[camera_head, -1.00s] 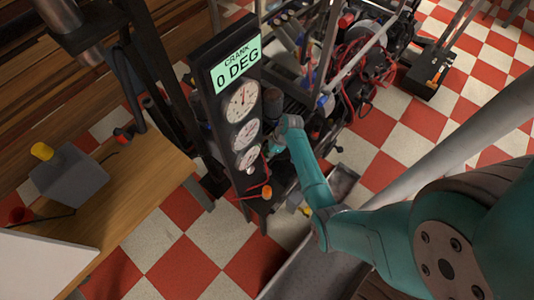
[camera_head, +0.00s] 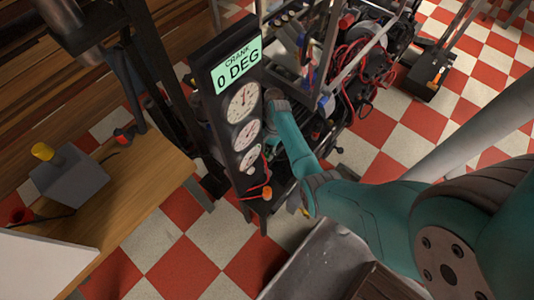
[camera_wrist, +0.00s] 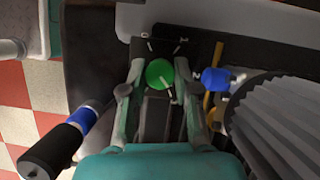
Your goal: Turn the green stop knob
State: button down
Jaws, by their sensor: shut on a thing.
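The green stop knob (camera_wrist: 159,74) shows in the wrist view as a round green cap with a pale line on it. My gripper (camera_wrist: 161,66) has one finger on each side of the knob and is shut on it. In the head view the knob and my fingertips are hidden behind the dark gauge panel (camera_head: 229,138) and my own wrist. The panel's green display (camera_head: 236,70) reads "CRANK 0 DEG".
A blue knob (camera_wrist: 214,80) sits just right of my right finger, near a ribbed grey cylinder (camera_wrist: 285,120). A black handle with a blue band (camera_wrist: 55,152) is at lower left. An orange knob (camera_head: 267,192) is low on the panel.

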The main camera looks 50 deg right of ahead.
jog(key=shift+w+n+g+h, duration=0.1)
jog(key=shift+n+g+h, duration=0.45)
jog(key=shift+n, duration=1.45)
jog(key=shift+g, duration=0.25)
jog(key=c, duration=0.8)
grip_release()
jog(key=shift+y, duration=0.25)
jog(key=shift+c, duration=0.2)
jog(key=v, duration=0.7)
jog(key=shift+r, duration=0.25)
